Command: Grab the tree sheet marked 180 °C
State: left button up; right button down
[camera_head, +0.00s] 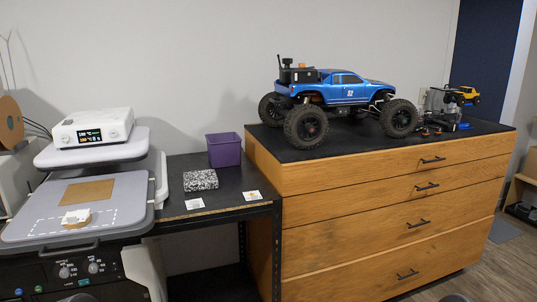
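Two small white sheets lie flat near the front edge of the black side table. The right sheet (252,195) carries a small yellow-green print. The left sheet (194,203) looks mostly white with faint grey marks. Both are too small to read, so I cannot tell which one has a tree or 180 °C on it.
A heat press (92,128) with a lit display stands left, a tan sheet (87,192) on its lower plate (128,190). A speckled block (200,180) and purple bin (224,150) stand behind the sheets. A blue crawler (345,90) sits on the higher wooden cabinet (385,180).

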aim_at(79, 216)
jog(key=u, duration=1.25)
